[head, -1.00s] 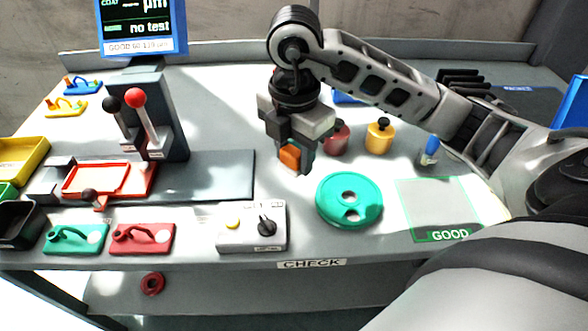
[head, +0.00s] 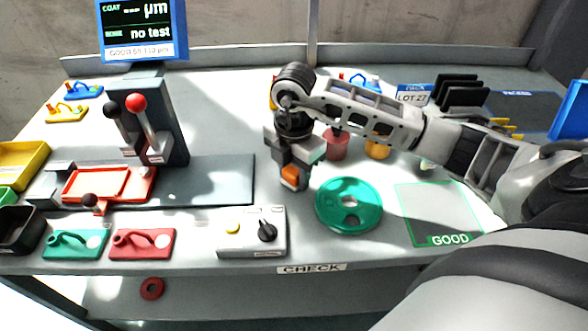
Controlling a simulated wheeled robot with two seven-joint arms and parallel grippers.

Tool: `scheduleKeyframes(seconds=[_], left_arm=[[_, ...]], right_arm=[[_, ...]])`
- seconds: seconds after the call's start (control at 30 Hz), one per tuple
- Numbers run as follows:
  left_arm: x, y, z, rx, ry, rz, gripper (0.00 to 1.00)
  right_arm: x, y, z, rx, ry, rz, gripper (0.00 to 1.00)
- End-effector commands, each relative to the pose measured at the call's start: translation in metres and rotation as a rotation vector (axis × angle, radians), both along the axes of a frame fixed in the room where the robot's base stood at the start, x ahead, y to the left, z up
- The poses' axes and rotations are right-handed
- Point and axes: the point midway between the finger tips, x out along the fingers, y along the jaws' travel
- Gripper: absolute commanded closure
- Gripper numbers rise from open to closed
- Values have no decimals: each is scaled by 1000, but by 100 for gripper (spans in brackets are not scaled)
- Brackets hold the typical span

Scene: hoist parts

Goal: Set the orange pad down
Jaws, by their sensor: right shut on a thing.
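The orange pad (head: 291,176) is between the fingers of my right gripper (head: 293,183), which is shut on it. The gripper points down, just left of the green round disc and behind the grey control box. The pad is low over the white table top (head: 330,240); I cannot tell whether it touches the table. Part of the pad is hidden by the fingers. My left gripper is not in view.
The green disc (head: 348,222) lies right of the gripper, beside the GOOD square (head: 437,213). The control box (head: 251,232) with a black knob stands in front. A lever stand (head: 150,130) and red tray (head: 98,184) are to the left. Red and yellow knobs stand behind my arm.

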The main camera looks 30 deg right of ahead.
Motion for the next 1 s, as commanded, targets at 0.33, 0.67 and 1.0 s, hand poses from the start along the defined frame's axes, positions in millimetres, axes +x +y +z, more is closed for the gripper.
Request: scheduleKeyframes(seconds=[0.33,0.67,1.0], left_arm=[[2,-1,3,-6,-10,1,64],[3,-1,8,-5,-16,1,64],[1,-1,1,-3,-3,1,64]], right_arm=[[0,0,-3,0,0,-1,39],[1,0,14,1,-4,-1,39],[1,0,86,1,-6,-1,39]])
